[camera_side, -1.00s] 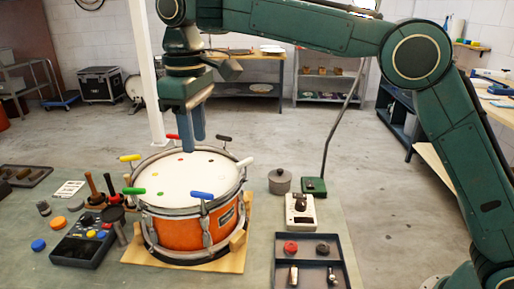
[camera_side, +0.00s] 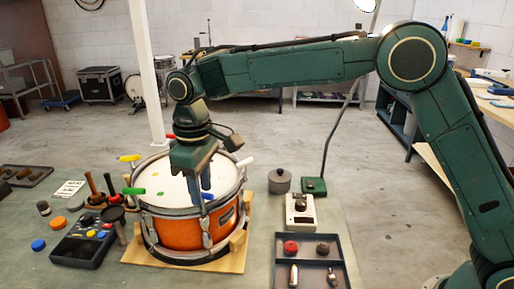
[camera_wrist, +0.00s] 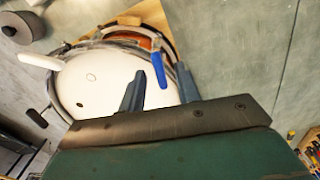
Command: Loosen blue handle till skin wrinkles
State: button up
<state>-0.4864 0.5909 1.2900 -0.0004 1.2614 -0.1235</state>
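The orange drum (camera_side: 178,232) stands on a wooden base with its white skin (camera_side: 165,180) facing up. The skin looks smooth, with small coloured dots. The blue handle (camera_side: 208,196) is at the drum's near rim, partly hidden by my gripper in the side view. In the wrist view the blue handle (camera_wrist: 157,66) shows whole at the rim. My gripper (camera_side: 198,192) points down over the near rim. Its fingers are apart in the wrist view (camera_wrist: 159,70), with the blue handle seen in the gap between them. I cannot tell whether either finger touches it.
Yellow (camera_side: 129,158), green (camera_side: 134,191) and cream (camera_side: 245,162) handles stand around the rim; a red one (camera_side: 170,136) is behind. A dark tray (camera_side: 309,262) and a white device (camera_side: 300,212) lie right. A black control box (camera_side: 84,246) and tools lie left.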

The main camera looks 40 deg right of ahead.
jog(key=shift+f, duration=0.4)
grip_shut()
jog(key=shift+n, duration=0.5)
jog(key=n, duration=0.3)
jog(key=shift+r+n, duration=0.1)
jog(key=shift+n, duration=0.2)
jog(key=n, duration=0.5)
dwell(0.3)
